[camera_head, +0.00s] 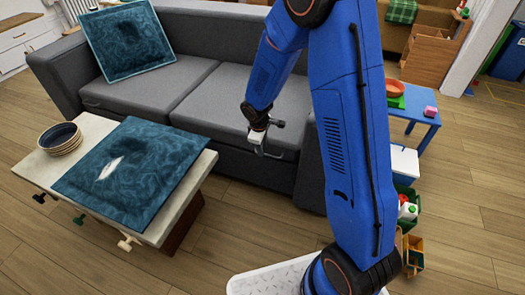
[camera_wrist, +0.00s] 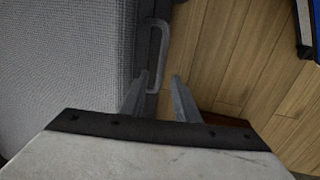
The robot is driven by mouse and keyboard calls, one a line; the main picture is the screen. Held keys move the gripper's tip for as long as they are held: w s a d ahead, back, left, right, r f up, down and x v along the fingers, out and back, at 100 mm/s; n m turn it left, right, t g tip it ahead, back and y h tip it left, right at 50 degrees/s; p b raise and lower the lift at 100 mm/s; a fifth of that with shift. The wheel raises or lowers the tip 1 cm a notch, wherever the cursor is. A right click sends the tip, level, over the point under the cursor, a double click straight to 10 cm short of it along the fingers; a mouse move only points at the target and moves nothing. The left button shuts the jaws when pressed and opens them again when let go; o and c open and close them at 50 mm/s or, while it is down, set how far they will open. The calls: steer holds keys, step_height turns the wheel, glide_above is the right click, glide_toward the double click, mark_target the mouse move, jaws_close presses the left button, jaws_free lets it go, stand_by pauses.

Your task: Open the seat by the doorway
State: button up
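The grey sofa (camera_head: 215,85) stands behind the coffee table. Its right seat cushion (camera_head: 225,100) is the one nearer the doorway side and lies flat. In the wrist view the seat (camera_wrist: 70,65) fills the left, with a grey bar handle (camera_wrist: 163,45) along its front edge. My gripper (camera_wrist: 160,75) is open, one finger on each side of the near end of the handle. I cannot tell whether a finger touches it. In the head view my gripper (camera_head: 258,148) is at the front of the right seat, and my arm hides part of the sofa's right end.
The coffee table (camera_head: 190,205) holds a blue cushion (camera_head: 140,170) and stacked bowls (camera_head: 60,138). Another blue cushion (camera_head: 128,38) leans on the sofa. A blue side table (camera_head: 415,108) and a green crate (camera_head: 408,192) stand right of my arm. Wooden floor (camera_head: 465,190) is clear at right.

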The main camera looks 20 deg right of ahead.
steer(key=shift+w+d+f, duration=0.1)
steer(key=shift+f, duration=0.55)
steer(key=shift+w+d+f, duration=0.1)
steer(key=shift+f, duration=0.5)
jaws_close()
